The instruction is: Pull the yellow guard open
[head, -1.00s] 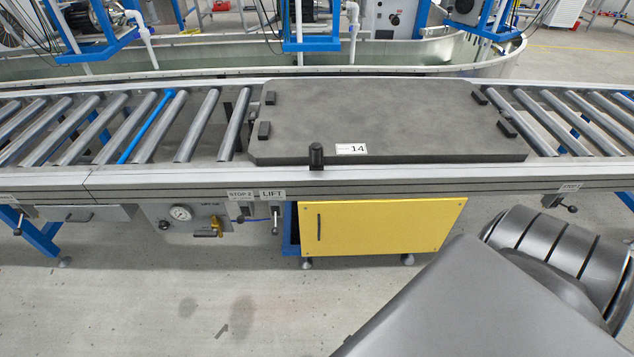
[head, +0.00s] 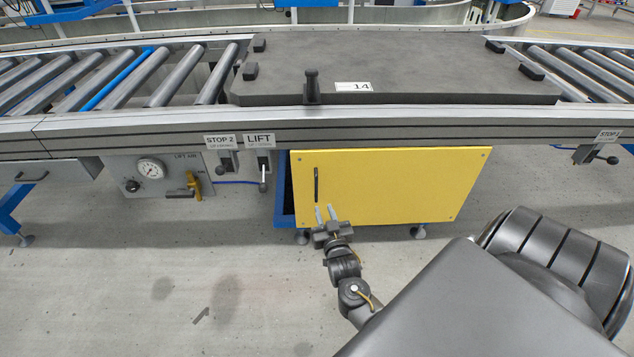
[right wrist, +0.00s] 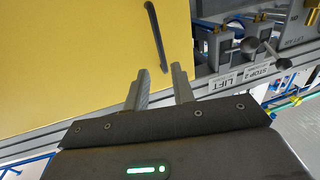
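The yellow guard (head: 390,185) is a flat panel below the conveyor, with a dark vertical handle (head: 317,185) near its left edge. No contact with the handle shows. My left gripper is not in view.
Above the guard, the conveyor carries a dark plate (head: 400,75) marked 14. The LIFT lever (head: 262,172) and STOP 2 lever (head: 226,160) hang left of the guard, beside a gauge panel (head: 160,180). The floor in front is clear.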

